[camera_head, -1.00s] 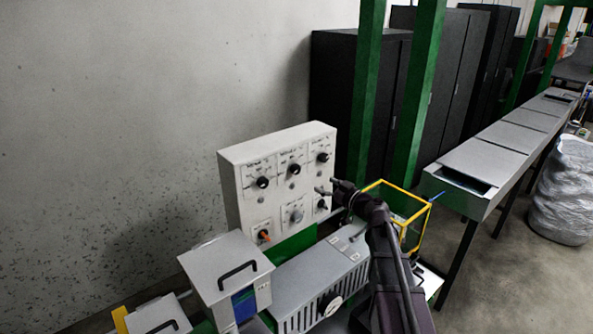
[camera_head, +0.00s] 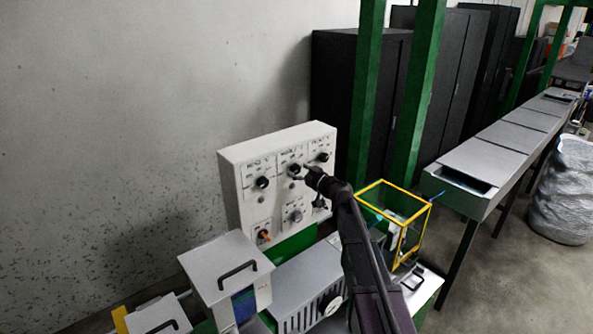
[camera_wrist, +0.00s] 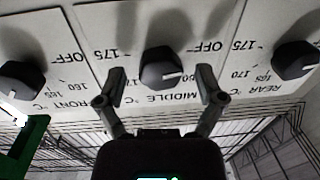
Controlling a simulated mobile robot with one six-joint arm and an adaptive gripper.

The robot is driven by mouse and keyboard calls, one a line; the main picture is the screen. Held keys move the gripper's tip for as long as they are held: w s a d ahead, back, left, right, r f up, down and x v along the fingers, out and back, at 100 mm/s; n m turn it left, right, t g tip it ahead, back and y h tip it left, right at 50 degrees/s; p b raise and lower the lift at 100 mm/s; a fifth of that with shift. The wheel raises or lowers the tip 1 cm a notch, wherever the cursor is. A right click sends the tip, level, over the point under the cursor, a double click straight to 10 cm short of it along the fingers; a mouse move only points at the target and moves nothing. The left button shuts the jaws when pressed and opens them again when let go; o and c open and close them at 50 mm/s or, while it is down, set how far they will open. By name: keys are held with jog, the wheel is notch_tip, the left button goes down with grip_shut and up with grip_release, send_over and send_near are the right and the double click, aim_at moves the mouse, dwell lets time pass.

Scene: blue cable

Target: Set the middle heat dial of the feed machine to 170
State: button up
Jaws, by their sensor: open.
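The middle heat dial (camera_wrist: 162,70) is a black knob with a white pointer line on a white panel. In the wrist view its label is upside down, with OFF and 175 legible above it. In the head view the middle dial (camera_head: 294,169) sits in the upper row of the control box (camera_head: 232,190). My gripper (camera_wrist: 165,80) is open, with one finger on each side of the middle dial. I cannot tell whether the fingers touch it. In the head view my gripper (camera_head: 305,172) reaches the panel at that dial.
The front dial (camera_wrist: 22,80) and rear dial (camera_wrist: 294,60) flank the middle one. Lower on the box is an orange-tipped switch (camera_head: 264,235). A yellow-framed clear box (camera_head: 381,183) stands right of my arm. A grey lidded box (camera_head: 226,268) stands at front left.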

jog(key=shift+w+a, duration=0.3)
jog(key=shift+w, duration=0.1)
jog(key=shift+c, duration=0.2)
jog(key=c, duration=1.1)
